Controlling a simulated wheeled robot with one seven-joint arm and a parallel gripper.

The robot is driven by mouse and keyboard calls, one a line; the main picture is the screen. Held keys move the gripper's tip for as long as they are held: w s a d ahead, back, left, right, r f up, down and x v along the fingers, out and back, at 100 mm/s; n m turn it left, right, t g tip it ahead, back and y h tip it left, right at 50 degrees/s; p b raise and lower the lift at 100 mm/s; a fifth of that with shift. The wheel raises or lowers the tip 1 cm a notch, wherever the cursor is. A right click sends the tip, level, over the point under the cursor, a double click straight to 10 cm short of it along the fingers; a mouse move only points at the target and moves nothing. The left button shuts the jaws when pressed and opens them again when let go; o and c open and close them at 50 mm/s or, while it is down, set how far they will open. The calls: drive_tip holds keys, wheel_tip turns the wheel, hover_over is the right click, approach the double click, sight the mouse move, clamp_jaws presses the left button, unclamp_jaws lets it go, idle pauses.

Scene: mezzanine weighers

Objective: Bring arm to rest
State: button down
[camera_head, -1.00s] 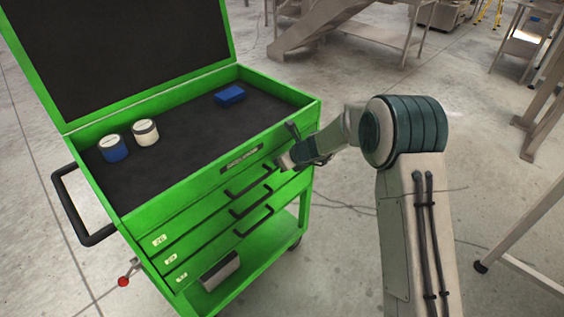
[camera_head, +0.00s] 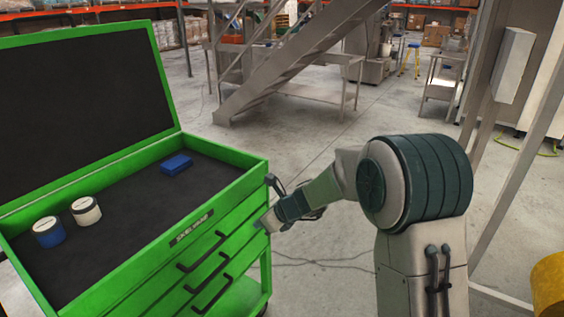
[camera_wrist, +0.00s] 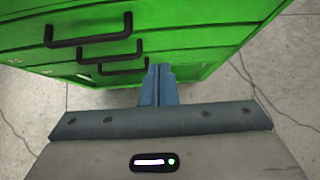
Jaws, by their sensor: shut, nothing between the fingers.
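My gripper (camera_head: 264,226) is at the front right corner of the green tool cart (camera_head: 150,143) in the head view, in front of its drawers. In the wrist view, the two blue fingers of my gripper (camera_wrist: 160,72) are together with nothing between them. The drawer front (camera_wrist: 200,30) and black handles lie beyond the fingertips. I cannot tell from these views how far the tips are from the cart. My arm runs from the lower right, bent at the elbow.
On the cart's black top stand a blue jar (camera_head: 49,232) and a white jar (camera_head: 86,211), with a blue box (camera_head: 175,165) farther back. A metal staircase (camera_head: 290,65) stands behind. A yellow object (camera_head: 548,285) is at the right edge. Open concrete floor lies between.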

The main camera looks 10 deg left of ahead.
drive_tip(key=s+d+r+n+h, duration=0.4)
drive_tip(key=s+d+n, duration=0.7)
drive_tip(key=s+d, duration=0.2)
drive_tip(key=s+d+r+n+g+h, duration=0.1)
drive_tip(key=s+d+r+n+h, duration=0.3)
drive_tip(key=s+d+n, duration=0.8)
drive_tip(key=s+d+r, duration=0.1)
drive_tip(key=s+d, duration=0.1)
drive_tip(key=s, duration=0.1)
drive_tip(key=shift+s, duration=0.15)
drive_tip(key=shift+r, duration=0.1)
